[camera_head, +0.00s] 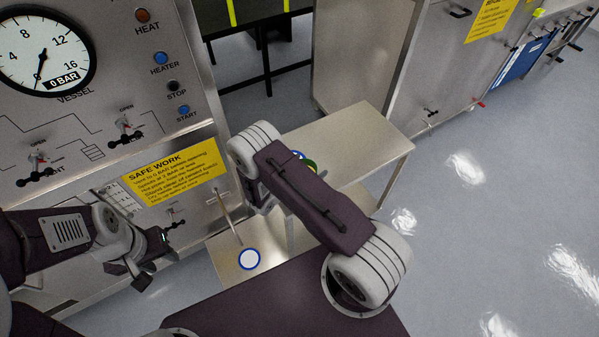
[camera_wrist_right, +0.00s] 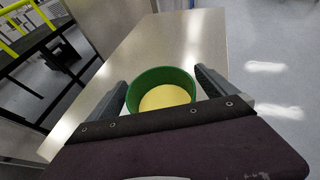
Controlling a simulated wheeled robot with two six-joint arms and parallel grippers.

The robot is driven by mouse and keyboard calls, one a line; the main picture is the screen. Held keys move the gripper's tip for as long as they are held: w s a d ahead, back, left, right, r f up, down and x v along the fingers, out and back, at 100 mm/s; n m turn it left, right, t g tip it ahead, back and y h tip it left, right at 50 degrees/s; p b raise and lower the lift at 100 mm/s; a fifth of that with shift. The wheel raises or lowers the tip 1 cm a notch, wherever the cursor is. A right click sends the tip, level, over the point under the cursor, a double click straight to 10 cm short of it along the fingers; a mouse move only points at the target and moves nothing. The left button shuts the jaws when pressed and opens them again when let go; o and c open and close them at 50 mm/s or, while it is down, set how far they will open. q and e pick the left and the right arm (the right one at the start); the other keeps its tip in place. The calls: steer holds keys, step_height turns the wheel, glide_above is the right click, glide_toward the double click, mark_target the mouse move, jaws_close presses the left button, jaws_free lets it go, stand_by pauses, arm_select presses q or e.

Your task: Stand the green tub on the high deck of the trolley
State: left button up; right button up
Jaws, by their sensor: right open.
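The green tub (camera_wrist_right: 162,76) has a yellow inside and appears upright on the high deck (camera_wrist_right: 150,45) of the trolley. In the head view a sliver of the tub (camera_head: 311,164) shows past my right arm, over the high deck (camera_head: 350,135). My right gripper (camera_wrist_right: 160,80) is open, one finger on each side of the tub; I cannot tell whether they touch it. In the head view this gripper is hidden behind its arm. My left gripper (camera_head: 148,272) is at the lower left, in front of the vessel panel and away from the tub; its jaw opening is unclear.
The trolley's low deck (camera_head: 222,258) carries a white disc with a blue rim (camera_head: 249,259). The vessel panel (camera_head: 90,110) with gauge and levers stands at left. Steel cabinets (camera_head: 440,60) stand behind. The floor (camera_head: 480,210) at right is clear.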

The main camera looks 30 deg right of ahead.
steer(key=b+v, duration=0.1)
steer(key=v, duration=1)
steer(key=s+d+r+m+g+y, duration=0.2)
steer(key=s+m+g, duration=0.2)
steer(key=s+m, duration=0.15)
steer(key=s+d+r+m+g+y, duration=0.2)
steer(key=s+m+g, duration=0.2)
steer(key=s+m, duration=0.15)
steer(key=s+a+r+m+t+y, duration=0.2)
steer(key=a+r+m+y, duration=0.4)
steer(key=m, duration=0.6)
steer(key=shift+m+t+y, duration=0.4)
steer(key=shift+t+y, duration=0.1)
steer(key=shift+y, duration=0.7)
steer(key=shift+s+a+r, duration=0.1)
steer(key=shift+s+a, duration=0.05)
